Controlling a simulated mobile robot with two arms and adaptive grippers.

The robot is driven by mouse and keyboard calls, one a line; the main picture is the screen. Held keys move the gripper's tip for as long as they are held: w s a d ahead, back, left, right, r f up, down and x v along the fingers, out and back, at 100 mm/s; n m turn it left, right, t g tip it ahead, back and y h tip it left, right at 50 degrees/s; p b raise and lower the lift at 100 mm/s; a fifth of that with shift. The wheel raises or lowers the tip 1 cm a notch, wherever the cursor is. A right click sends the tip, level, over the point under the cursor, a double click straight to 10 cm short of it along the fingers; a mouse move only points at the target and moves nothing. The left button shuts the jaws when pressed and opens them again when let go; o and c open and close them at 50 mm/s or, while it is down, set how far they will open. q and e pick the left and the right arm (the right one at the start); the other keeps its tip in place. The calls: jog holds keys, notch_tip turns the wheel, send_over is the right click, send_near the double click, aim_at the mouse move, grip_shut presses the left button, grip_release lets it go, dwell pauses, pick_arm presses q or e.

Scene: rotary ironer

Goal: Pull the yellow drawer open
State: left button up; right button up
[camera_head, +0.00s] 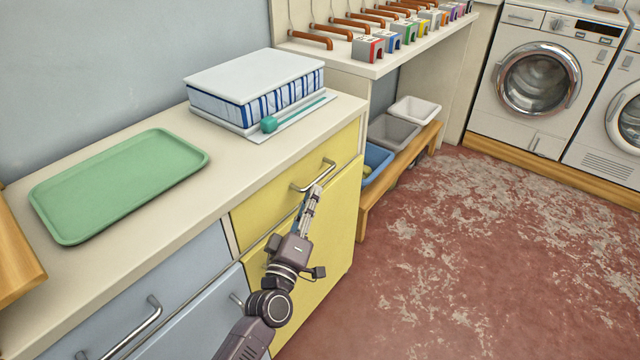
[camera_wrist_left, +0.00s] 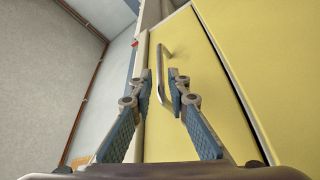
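The yellow drawer (camera_head: 268,202) is the upper front at the right end of the counter and looks closed, flush under the worktop. Its curved metal handle (camera_head: 314,178) sticks out from the front. My left gripper (camera_head: 313,190) is at the handle, pointing toward it from the front. In the left wrist view the two fingers (camera_wrist_left: 166,84) are apart, and the handle (camera_wrist_left: 164,62) shows between and just beyond their tips. Whether a finger touches it I cannot tell. The drawer's front (camera_wrist_left: 200,100) fills the right of that view. My right gripper is not in view.
On the worktop (camera_head: 180,225) lie a green tray (camera_head: 120,180) and a blue-striped box (camera_head: 255,85). A pale blue drawer (camera_head: 160,295) is to the left, a yellow door (camera_head: 325,235) below. Bins stand on a low wooden shelf to the right. The red floor (camera_head: 470,260) is clear.

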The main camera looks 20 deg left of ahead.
aim_at(321, 175)
pick_arm(q)
jog(key=x, duration=0.5)
jog(key=shift+w, duration=0.25)
jog(key=shift+x, duration=0.75)
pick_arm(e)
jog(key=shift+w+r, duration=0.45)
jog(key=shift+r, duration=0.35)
pick_arm(q)
jog(key=shift+d, duration=0.1)
jog(key=shift+c, duration=0.3)
grip_shut()
